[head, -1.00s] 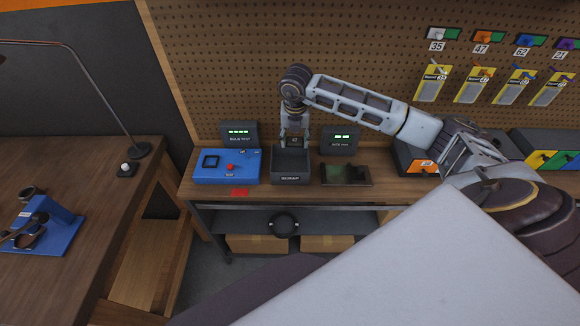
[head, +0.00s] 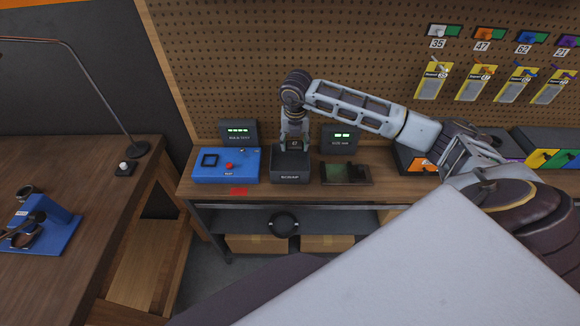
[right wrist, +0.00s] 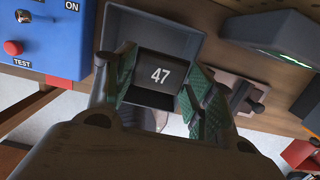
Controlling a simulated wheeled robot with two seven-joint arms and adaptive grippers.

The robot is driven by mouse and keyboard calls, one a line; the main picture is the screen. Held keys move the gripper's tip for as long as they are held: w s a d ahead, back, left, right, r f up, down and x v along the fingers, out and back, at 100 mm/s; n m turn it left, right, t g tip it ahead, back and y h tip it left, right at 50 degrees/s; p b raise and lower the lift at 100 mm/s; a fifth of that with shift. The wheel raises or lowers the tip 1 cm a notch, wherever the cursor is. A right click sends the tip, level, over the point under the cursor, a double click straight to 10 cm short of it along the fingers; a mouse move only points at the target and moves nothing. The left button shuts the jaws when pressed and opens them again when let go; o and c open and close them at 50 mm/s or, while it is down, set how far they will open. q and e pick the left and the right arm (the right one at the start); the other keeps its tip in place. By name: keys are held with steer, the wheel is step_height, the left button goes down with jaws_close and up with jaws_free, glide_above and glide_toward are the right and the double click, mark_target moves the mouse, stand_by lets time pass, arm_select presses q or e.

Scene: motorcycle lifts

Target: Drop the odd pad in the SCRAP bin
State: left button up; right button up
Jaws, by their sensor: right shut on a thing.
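The dark pad marked 47 (right wrist: 158,76) is held between the green-faced fingers of my right gripper (right wrist: 160,95). It also shows small in the head view (head: 294,145). The SCRAP bin (head: 290,178) is a dark grey open box on the bench, with its label on the front. My right gripper (head: 294,138) points down from above and is shut on the pad, over the bin's opening. In the right wrist view the bin's rim (right wrist: 190,33) shows around and behind the pad. How deep the pad sits is hard to tell. My left gripper is not in view.
A blue bulb tester (head: 225,167) stands left of the bin, and a dark size gauge tray (head: 346,173) right of it. Two small displays stand behind. Coloured drawers (head: 550,158) are at the right. A pegboard (head: 240,70) rises behind the bench.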

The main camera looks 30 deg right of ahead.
steer(key=shift+f+b, duration=0.65)
steer(key=shift+f, duration=1.15)
steer(key=o, duration=1.1)
steer(key=shift+o, duration=0.2)
steer(key=shift+r, duration=0.1)
step_height(320, 180, up, 12)
steer(key=s, duration=0.1)
steer(key=shift+s+a, duration=0.25)
steer(key=shift+a, duration=0.2)
steer(key=shift+f, duration=0.2)
